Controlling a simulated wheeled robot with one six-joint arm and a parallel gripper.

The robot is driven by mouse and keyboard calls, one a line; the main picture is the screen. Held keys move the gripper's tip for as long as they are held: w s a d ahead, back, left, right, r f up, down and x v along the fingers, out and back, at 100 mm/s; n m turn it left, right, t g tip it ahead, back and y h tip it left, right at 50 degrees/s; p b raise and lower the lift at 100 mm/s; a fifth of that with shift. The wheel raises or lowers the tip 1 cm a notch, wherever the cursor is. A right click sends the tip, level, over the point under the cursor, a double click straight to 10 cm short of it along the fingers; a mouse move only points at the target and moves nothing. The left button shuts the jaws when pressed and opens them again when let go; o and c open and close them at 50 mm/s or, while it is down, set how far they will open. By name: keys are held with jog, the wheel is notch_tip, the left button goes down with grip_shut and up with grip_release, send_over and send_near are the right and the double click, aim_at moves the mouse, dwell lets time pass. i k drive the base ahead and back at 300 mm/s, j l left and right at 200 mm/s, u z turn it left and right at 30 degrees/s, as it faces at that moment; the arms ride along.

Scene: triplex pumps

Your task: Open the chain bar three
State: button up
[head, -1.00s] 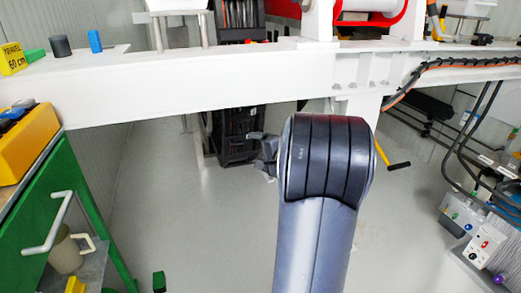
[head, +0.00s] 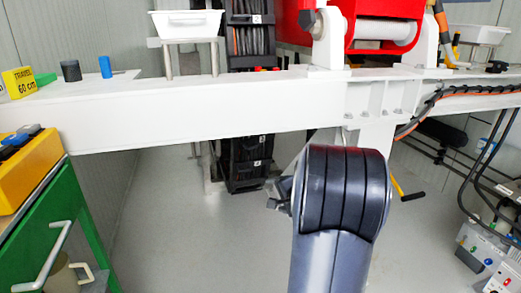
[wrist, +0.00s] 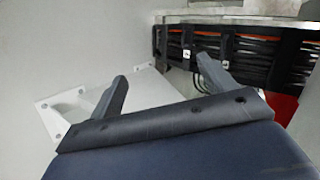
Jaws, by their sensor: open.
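The black cable chain (head: 247,45) hangs upright behind the white beam, with cables inside and dark crossbars carrying small white labels. Its lower part (head: 246,165) shows below the beam. The labels are too small for me to tell surely which bar is three. In the wrist view the chain lies sideways at the top right, with two labelled bars, one left (wrist: 186,53) and one right (wrist: 222,58). My gripper (wrist: 158,76) is open and empty. Its right finger overlaps the chain in the picture; contact cannot be told. In the head view my gripper (head: 280,192) is partly hidden by my arm.
The white beam (head: 180,118) crosses above my arm. A red machine (head: 380,20) stands on it, with a white tray (head: 187,23) left of it. A green cabinet (head: 55,215) is at the left and a grey box with cables (head: 485,255) at the right. Grey floor (head: 180,240) lies open between.

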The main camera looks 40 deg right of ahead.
aim_at(243, 144)
jog(key=i+l, duration=0.3)
jog(key=l, duration=0.2)
jog(key=i+l+z, duration=0.1)
jog(key=i+l, duration=0.2)
jog(key=l, duration=0.15)
